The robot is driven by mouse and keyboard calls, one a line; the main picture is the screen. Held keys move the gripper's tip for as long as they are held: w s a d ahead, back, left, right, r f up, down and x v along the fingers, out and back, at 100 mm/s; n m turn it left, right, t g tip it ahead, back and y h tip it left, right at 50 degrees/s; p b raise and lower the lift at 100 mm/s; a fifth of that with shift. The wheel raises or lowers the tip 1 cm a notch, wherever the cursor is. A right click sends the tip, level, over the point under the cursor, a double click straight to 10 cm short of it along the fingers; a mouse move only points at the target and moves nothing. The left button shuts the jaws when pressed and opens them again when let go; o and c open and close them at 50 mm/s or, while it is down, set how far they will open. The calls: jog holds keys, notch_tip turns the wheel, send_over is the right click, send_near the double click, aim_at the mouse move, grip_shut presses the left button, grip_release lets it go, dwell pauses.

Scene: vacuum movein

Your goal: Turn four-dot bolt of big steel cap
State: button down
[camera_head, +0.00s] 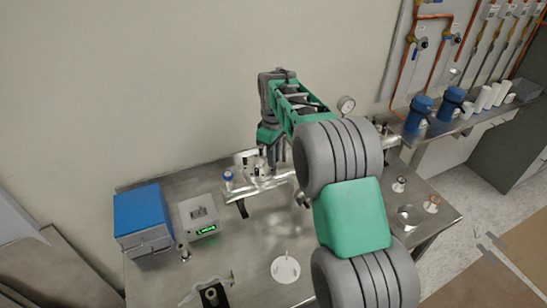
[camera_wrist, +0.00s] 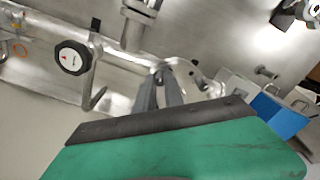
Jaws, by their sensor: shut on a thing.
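My gripper (camera_head: 268,150) reaches down to a steel cap (camera_head: 255,172) on the pipework at the back of the steel bench. In the wrist view, the two fingers of my gripper (camera_wrist: 163,82) stand close together with their tips at a steel fitting (camera_wrist: 170,64) on the pipe. They are shut on a small part there, apparently a bolt of the cap. The fingers mostly hide the bolt, and its dot marks are too small to see.
A blue box (camera_head: 143,214) and a grey controller with a green display (camera_head: 199,216) are at the bench's left. A white disc (camera_head: 285,269) lies in front. Copper pipes (camera_head: 411,50) run up the wall.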

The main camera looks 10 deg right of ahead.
jog(key=m, duration=1.3)
jog(key=shift+m, duration=0.4)
jog(key=m, duration=1.3)
jog(key=shift+m, duration=0.3)
jog(key=c, duration=1.4)
grip_release()
jog(key=shift+c, duration=0.2)
notch_tip(320, 180, up, 8)
jog(key=shift+f+b, duration=0.1)
jog(key=shift+b, duration=0.85)
